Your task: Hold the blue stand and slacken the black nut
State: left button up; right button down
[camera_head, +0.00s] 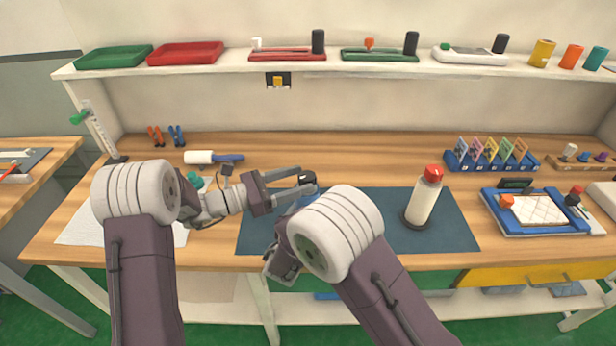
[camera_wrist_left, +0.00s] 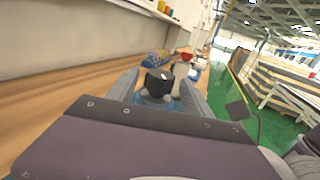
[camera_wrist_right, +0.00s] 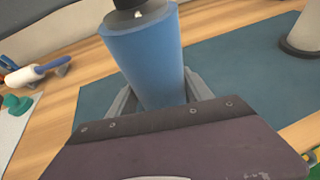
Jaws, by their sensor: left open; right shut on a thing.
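The blue stand (camera_wrist_right: 148,55) is an upright blue cylinder, large in the right wrist view. My right gripper (camera_wrist_right: 160,95) is shut on it, one finger on each side. In the head view only a bit of the stand (camera_head: 306,200) shows behind my right arm, and the right fingertips are hidden. The black nut (camera_wrist_left: 158,82) sits on top of the stand. My left gripper (camera_head: 303,181) is open, with its fingers on either side of the nut in the left wrist view. The nut's dark top (camera_head: 307,176) also shows in the head view.
The stand is over a dark blue mat (camera_head: 455,225) on the wooden bench. A white bottle with a red cap (camera_head: 424,195) stands to the right. A white roller (camera_head: 200,157) lies at the left. A shelf (camera_head: 220,68) with trays runs along the back.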

aim_at(308, 175)
pick_arm(q)
jog(key=x, duration=0.3)
jog(key=shift+d, duration=0.15)
grip_shut()
jog(key=n+t+y, duration=0.2)
jog(key=n+t, duration=0.1)
jog(key=t, duration=0.1)
jog(key=shift+d+r+y, duration=0.1)
jog(key=shift+y, duration=0.3)
jog(key=shift+w+n+t+y, duration=0.1)
jog(key=shift+n+t+y, duration=0.6)
jog(key=shift+n+t, duration=0.15)
